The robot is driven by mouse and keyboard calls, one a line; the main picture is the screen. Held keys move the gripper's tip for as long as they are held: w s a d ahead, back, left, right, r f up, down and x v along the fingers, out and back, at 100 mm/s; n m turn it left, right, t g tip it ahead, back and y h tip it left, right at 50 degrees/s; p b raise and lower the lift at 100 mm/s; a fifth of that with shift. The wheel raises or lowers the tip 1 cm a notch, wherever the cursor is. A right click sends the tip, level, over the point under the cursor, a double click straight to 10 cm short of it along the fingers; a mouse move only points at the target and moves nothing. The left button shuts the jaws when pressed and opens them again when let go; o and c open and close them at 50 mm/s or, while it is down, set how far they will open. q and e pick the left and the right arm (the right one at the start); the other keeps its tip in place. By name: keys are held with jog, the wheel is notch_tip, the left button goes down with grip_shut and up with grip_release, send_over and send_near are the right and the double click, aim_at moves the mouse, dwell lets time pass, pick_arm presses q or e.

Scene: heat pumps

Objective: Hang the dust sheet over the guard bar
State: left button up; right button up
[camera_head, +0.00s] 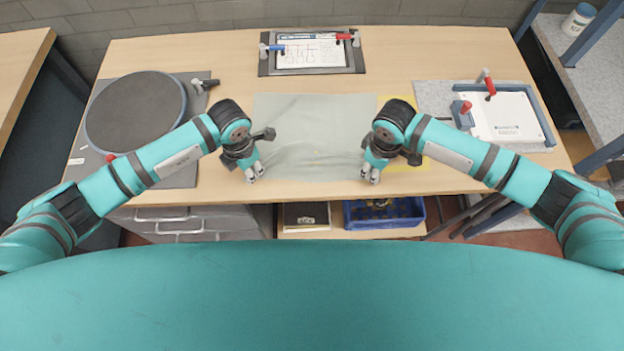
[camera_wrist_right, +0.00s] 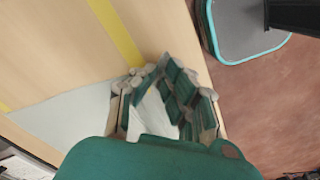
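The dust sheet (camera_head: 312,135) is a pale grey-green, thin sheet lying spread flat on the middle of the workbench, its near edge close to the bench's front edge. My left gripper (camera_head: 254,174) points down at its near left corner, fingertips slightly apart. My right gripper (camera_head: 371,174) points down at its near right corner, fingers apart. In the right wrist view, part of the sheet (camera_wrist_right: 75,120) lies left of the right gripper (camera_wrist_right: 165,90), and a pale patch shows between the fingers. Contact with the sheet is not clear. I cannot make out a guard bar.
A round dark turntable (camera_head: 136,112) stands left on the bench (camera_head: 230,70). A clipboard with a clamped drawing (camera_head: 311,52) lies at the back. A white panel with red clamps (camera_head: 503,117) is at the right. A yellow strip (camera_head: 440,150) lies beside the sheet. A blue crate (camera_head: 410,222) stands below.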

pick_arm(q)
jog(key=shift+s+f, duration=0.1)
jog(key=shift+f, duration=0.05)
grip_shut()
pick_arm(e)
jog(key=shift+s+d+f, duration=0.1)
jog(key=shift+f, duration=0.05)
grip_shut()
pick_arm(q)
jog(key=shift+a+f, duration=0.1)
jog(key=shift+a, duration=0.05)
pick_arm(e)
jog(key=shift+d, duration=0.1)
